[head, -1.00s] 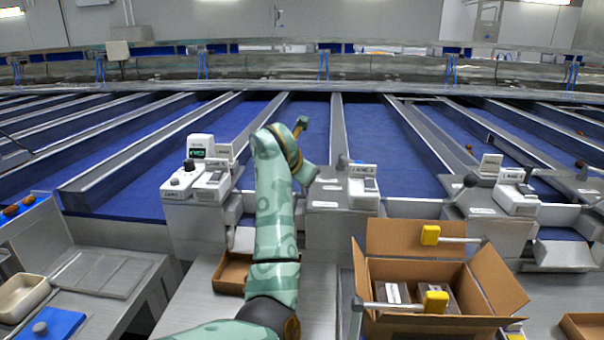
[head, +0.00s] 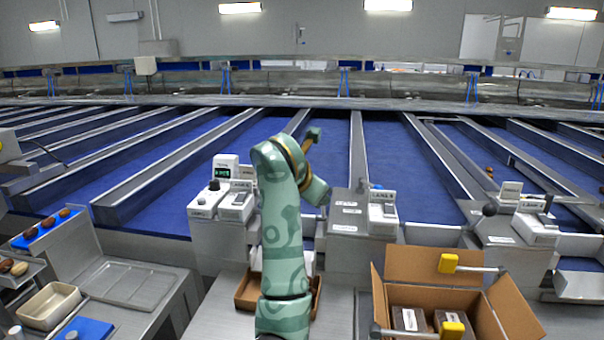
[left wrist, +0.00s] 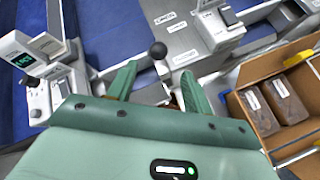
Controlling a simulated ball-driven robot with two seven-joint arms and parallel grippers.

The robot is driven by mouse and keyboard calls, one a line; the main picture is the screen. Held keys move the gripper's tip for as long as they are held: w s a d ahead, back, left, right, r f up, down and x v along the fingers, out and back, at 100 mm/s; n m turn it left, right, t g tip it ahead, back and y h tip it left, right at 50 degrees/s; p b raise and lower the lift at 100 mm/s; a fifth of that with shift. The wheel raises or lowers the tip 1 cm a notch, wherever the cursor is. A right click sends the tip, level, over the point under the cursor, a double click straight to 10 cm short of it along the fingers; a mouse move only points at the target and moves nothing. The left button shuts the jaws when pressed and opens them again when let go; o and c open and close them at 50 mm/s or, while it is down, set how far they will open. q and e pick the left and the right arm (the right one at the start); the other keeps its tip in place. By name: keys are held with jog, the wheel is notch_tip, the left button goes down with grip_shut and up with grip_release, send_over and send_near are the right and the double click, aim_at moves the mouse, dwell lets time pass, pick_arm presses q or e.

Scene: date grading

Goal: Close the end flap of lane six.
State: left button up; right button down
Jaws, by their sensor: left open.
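The lane six console (head: 348,212) stands right of centre in the head view, with a small label unit (head: 382,210) on top. In the left wrist view a black lever knob (left wrist: 157,50) on a thin rod stands beside the console (left wrist: 188,30). My left gripper (left wrist: 160,74) is open; the rod and knob show between and just beyond its fingertips, and no contact is visible. In the head view my left arm rises across the lane end, and its fingers cannot be made out. The flap is mostly hidden behind my arm; I cannot tell its position. My right gripper is not in view.
A shallow brown box (head: 248,292) lies behind my arm. Another console with a display (head: 224,190) is left. A bench with a pale tray (head: 48,305) is far left.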

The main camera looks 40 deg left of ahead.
pick_arm(q)
jog(key=p+v, duration=0.2)
jog(key=v, duration=0.4)
jog(key=shift+s, duration=0.25)
jog(key=shift+r, duration=0.1)
